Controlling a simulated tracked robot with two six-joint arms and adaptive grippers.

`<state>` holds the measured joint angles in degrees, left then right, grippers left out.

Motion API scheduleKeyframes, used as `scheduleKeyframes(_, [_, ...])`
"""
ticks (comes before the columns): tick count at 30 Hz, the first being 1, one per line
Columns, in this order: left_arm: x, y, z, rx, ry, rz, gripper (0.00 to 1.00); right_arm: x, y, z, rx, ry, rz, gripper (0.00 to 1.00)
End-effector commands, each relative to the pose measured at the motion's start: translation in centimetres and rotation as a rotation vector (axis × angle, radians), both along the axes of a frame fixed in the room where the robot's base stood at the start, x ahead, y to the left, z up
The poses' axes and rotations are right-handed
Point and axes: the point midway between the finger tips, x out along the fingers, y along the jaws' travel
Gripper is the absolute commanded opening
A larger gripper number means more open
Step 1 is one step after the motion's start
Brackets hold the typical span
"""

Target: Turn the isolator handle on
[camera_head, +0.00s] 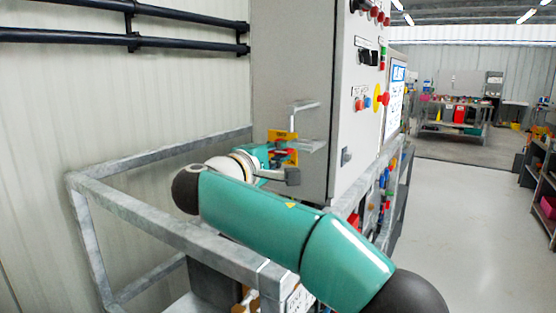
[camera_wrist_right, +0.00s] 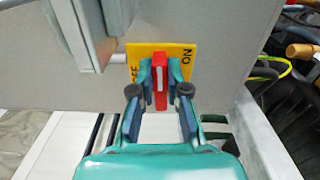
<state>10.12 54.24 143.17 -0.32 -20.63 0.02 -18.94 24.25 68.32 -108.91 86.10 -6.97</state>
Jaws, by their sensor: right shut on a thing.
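The isolator handle (camera_wrist_right: 159,80) is red and stands upright on its yellow plate (camera_wrist_right: 141,50) in the right wrist view. The plate reads OFF at its left, partly covered, and ON at its right. My right gripper (camera_wrist_right: 160,75) is shut on the handle, one finger on each side. In the head view the yellow plate (camera_head: 276,136) shows on the side of the grey cabinet (camera_head: 290,70), with my right gripper (camera_head: 284,154) at it. The handle is mostly hidden there by the gripper. My left gripper is not in view.
A galvanised rail (camera_head: 150,213) runs below my right arm. The cabinet front carries a red and yellow emergency stop (camera_head: 381,98) and several buttons. A bracket (camera_head: 305,106) juts out above the handle. Open floor (camera_head: 460,210) lies to the right.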

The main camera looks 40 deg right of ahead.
Motion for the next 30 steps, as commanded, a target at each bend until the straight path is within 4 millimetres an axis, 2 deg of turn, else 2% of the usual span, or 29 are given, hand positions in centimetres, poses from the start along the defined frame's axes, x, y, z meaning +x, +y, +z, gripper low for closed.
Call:
scheduleKeyframes(1, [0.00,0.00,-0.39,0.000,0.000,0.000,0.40,-0.04,0.02,-0.70,0.014,-0.007,-0.007,0.00])
scheduleKeyframes(20, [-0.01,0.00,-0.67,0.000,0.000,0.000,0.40,0.00,0.03,-0.72,0.035,-0.056,-0.006,0.00])
scheduleKeyframes(21, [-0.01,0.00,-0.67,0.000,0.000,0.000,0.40,0.00,0.03,-0.72,0.034,-0.055,-0.006,0.20])
scheduleKeyframes(24, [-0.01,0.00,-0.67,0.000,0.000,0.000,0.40,0.00,0.03,-0.66,0.033,-0.057,-0.005,0.36])
scheduleKeyframes(25, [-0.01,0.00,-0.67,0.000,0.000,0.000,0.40,-0.01,0.03,-0.62,0.033,-0.057,-0.005,0.40])
scheduleKeyframes(30, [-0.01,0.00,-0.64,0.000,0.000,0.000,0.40,-0.01,0.01,-0.46,0.032,-0.058,-0.004,0.40])
